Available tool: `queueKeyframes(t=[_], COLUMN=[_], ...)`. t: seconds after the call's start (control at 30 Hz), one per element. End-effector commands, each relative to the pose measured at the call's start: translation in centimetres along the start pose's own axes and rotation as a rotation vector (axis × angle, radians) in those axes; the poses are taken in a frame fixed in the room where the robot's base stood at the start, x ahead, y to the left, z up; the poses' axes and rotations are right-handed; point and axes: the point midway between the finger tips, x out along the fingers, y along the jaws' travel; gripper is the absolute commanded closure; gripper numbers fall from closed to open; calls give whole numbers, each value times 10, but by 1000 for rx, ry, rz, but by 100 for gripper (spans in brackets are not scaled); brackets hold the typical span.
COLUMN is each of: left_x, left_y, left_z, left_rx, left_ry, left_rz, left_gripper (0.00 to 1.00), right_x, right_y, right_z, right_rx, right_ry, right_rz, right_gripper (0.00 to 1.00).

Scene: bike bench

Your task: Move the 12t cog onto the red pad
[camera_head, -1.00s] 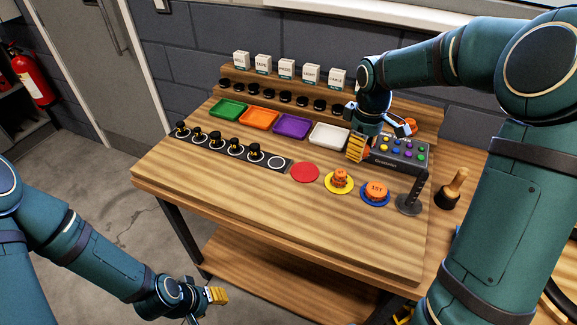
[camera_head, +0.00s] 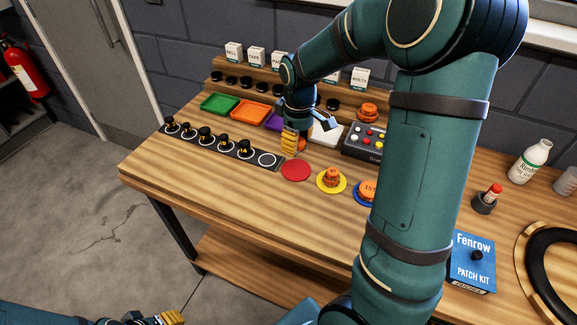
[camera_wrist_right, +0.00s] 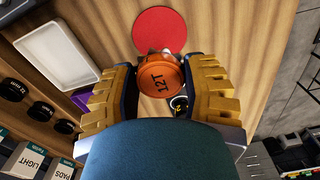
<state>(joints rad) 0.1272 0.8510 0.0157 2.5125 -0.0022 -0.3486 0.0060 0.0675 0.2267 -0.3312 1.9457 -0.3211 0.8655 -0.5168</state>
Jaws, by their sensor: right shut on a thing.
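The orange 12t cog (camera_wrist_right: 162,78), marked "12T", is between the fingers of my right gripper (camera_wrist_right: 165,95), which is shut on it. In the head view the right gripper (camera_head: 292,146) hangs just behind the red pad (camera_head: 296,170), and a bit of orange shows beside its fingers. The red pad also shows in the right wrist view (camera_wrist_right: 159,28), just beyond the cog and bare. I cannot tell the exact height of the cog above the bench. My left gripper (camera_head: 172,318) is at the bottom edge, cut off, away from the bench.
A yellow pad (camera_head: 331,188) with an orange cog stack and a blue pad (camera_head: 366,194) with another orange piece lie right of the red pad. A dark strip (camera_head: 215,148) with several black knobs is to the left. Trays (camera_head: 219,102) and a button box (camera_head: 362,143) stand behind.

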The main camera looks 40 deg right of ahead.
Motion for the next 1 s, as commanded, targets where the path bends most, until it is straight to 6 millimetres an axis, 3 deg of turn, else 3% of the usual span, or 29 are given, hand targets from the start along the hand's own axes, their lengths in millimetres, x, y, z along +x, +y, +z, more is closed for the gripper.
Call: queueKeyframes(t=[0.03, 0.2, 0.43, 0.63, 1.0], left_x=[4, 10, 14, 20, 22], left_y=[-2, -4, -5, -8, -8], left_z=[1, 0, -1, -2, -2], left_rx=[1, 1, 1, 2, 2], left_ry=[-1, 2, 5, 8, 9], left_rz=[0, 0, 0, 0, 0], left_gripper=[53, 53, 53, 53, 53], right_x=[13, 40, 56, 83, 86], right_y=[0, 0, 0, 0, 0], right_z=[1, 1, 1, 1, 1], right_rx=[1, 0, 0, 0, -1], right_ry=[-4, -3, -2, -3, 0], right_rz=[-2, -2, -1, -2, -1], right_gripper=[87, 87, 87, 87, 87])
